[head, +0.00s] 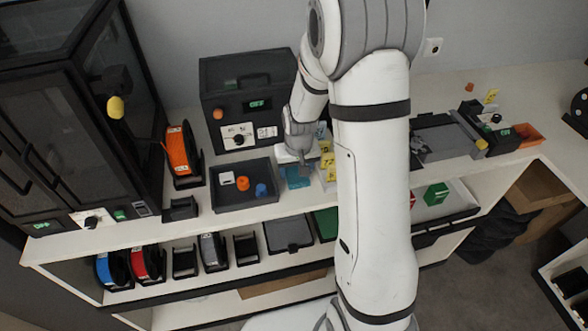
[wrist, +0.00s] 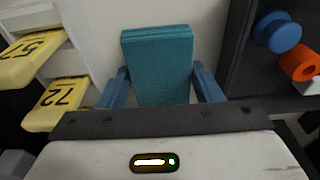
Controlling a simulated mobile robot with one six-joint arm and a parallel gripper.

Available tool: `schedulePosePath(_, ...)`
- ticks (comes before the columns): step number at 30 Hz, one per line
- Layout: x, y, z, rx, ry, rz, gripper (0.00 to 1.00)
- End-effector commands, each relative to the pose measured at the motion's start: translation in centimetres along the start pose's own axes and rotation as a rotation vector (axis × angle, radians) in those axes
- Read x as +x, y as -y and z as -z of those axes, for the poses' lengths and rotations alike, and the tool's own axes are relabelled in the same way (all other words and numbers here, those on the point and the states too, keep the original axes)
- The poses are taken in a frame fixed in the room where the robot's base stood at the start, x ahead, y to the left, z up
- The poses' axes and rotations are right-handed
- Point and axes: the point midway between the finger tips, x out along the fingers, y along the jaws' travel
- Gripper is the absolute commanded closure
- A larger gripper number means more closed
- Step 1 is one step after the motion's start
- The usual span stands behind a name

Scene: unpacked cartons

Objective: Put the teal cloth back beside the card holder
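The teal cloth (wrist: 158,68) is a folded, layered rectangle between the two blue fingers of my gripper (wrist: 160,80) in the wrist view. A finger lies against each side edge, and the gripper looks shut on it. In the head view the cloth (head: 297,177) shows just below my gripper (head: 298,163), at the bench's front part. Whether it touches the bench is unclear. The white card holder (head: 327,160) with yellow number cards is just right of it. In the wrist view the card holder (wrist: 78,42) is at the left, its cards reading 57 and 72.
A dark tray (head: 232,204) with orange and blue knobs stands close left of the cloth. An orange spool (head: 182,152) and a dark box (head: 245,88) are farther left and behind. My arm hides part of the bench. A lower shelf (head: 215,290) holds spools and bins.

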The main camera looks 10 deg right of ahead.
Motion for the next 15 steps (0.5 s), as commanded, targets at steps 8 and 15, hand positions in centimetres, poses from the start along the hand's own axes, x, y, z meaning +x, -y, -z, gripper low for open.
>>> schedulePosePath(8, -0.03, 0.04, 0.0, -0.001, 0.0, 0.0, 0.2)
schedulePosePath(15, -0.17, 0.06, 0.02, -0.001, 0.0, 0.0, 0.2)
